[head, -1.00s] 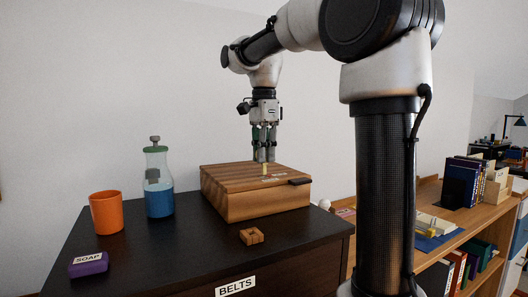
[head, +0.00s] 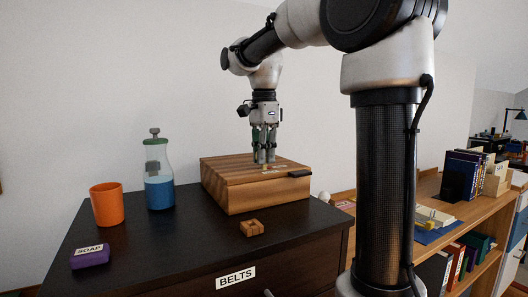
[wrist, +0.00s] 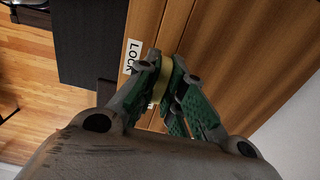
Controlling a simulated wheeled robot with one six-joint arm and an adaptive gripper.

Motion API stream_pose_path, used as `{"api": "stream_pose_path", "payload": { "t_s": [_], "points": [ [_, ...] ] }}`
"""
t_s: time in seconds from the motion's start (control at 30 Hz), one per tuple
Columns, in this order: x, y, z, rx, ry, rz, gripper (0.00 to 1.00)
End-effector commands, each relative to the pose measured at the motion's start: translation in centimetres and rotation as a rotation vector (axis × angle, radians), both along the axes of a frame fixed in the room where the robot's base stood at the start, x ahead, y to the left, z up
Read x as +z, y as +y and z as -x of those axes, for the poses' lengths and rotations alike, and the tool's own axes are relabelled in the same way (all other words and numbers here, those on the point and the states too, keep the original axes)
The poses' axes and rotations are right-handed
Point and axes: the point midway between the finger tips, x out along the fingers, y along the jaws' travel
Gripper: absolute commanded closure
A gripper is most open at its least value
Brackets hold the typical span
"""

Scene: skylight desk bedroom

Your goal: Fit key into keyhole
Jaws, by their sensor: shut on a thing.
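My gripper (head: 264,160) points straight down at the lid of a wooden box (head: 250,202), its fingertips at or just above the lid. In the wrist view, my gripper (wrist: 164,88) is shut on a pale yellow key (wrist: 162,80), held between the green-padded fingers. The key's lower end is hidden, so I cannot tell whether it is in the keyhole. The keyhole itself is not visible, hidden around the fingertips. A white "LOCK" label (wrist: 132,57) lies on the lid beside the fingers.
The box stands on a dark dresser (head: 180,243) marked "BELTS". A small wooden block (head: 252,228) lies in front of it. A bottle of blue liquid (head: 159,190), an orange cup (head: 107,205) and purple soap (head: 90,258) stand to the left. A shelf (head: 465,212) is at right.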

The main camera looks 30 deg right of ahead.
Motion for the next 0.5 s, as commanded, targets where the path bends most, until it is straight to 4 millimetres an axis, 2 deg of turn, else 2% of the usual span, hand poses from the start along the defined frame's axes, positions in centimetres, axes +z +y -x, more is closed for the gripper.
{"api": "stream_pose_path", "payload": {
  "t_s": [0.03, 0.07, 0.1, 0.2, 0.5],
  "points": [
    [-0.12, 0.00, 0.01, 0.000, 0.000, 0.000, 1.00],
    [-0.14, 0.00, -0.01, 0.000, 0.000, 0.000, 0.88],
    [-0.12, 0.00, -0.01, 0.000, -0.001, 0.000, 0.81],
    [-0.11, 0.00, -0.01, 0.000, -0.001, 0.000, 0.65],
    [-0.02, 0.00, -0.02, 0.000, -0.001, 0.000, 0.65]
  ]
}}
